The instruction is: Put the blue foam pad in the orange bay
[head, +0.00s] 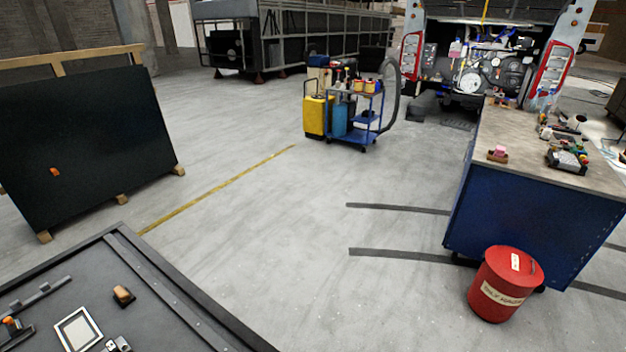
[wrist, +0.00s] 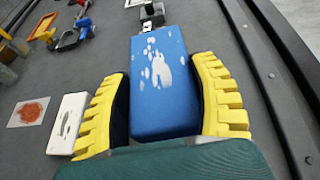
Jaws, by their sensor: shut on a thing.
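The blue foam pad (wrist: 160,85) is a flat blue block with several white worn patches, seen in the wrist view. My gripper (wrist: 163,95) has its yellow ribbed fingers closed on the pad's two sides. The pad's near end is hidden behind the dark green part of my gripper. Its far end points toward a small dark and metal fitting (wrist: 151,14). I cannot tell how high the pad is above the grey surface. My gripper and the pad are not visible in the head view.
The grey surface (wrist: 225,60) has a raised dark rim at right. A white block (wrist: 68,124) lies left of my gripper, with red and yellow tools (wrist: 75,33) farther up. In the head view, a dark tabletop (head: 150,320) holds a framed square (head: 78,328) and small parts.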

